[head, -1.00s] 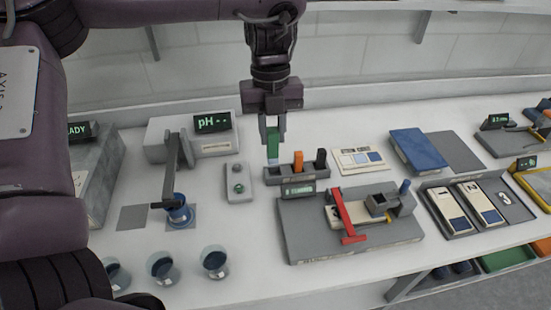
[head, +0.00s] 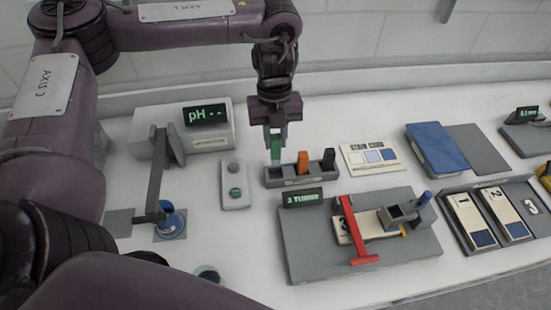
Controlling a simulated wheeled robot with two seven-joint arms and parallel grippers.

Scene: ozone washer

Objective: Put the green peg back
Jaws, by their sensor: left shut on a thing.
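The green peg (head: 276,152) is upright between the fingers of my left gripper (head: 276,135), which is shut on it. The grey peg holder (head: 300,180) is directly below, with the peg's lower end at its left slot. I cannot tell how deep the peg sits in the slot. An orange peg (head: 302,161) and a black peg (head: 328,159) stand in the same holder, to the right of the green one. My right gripper is not in view.
A grey two-button panel (head: 234,194) lies left of the holder. A grey base with a red lever (head: 352,230) is in front. A stain card (head: 370,157) and a blue book (head: 436,150) lie to the right. A pH meter (head: 160,128) stands back left.

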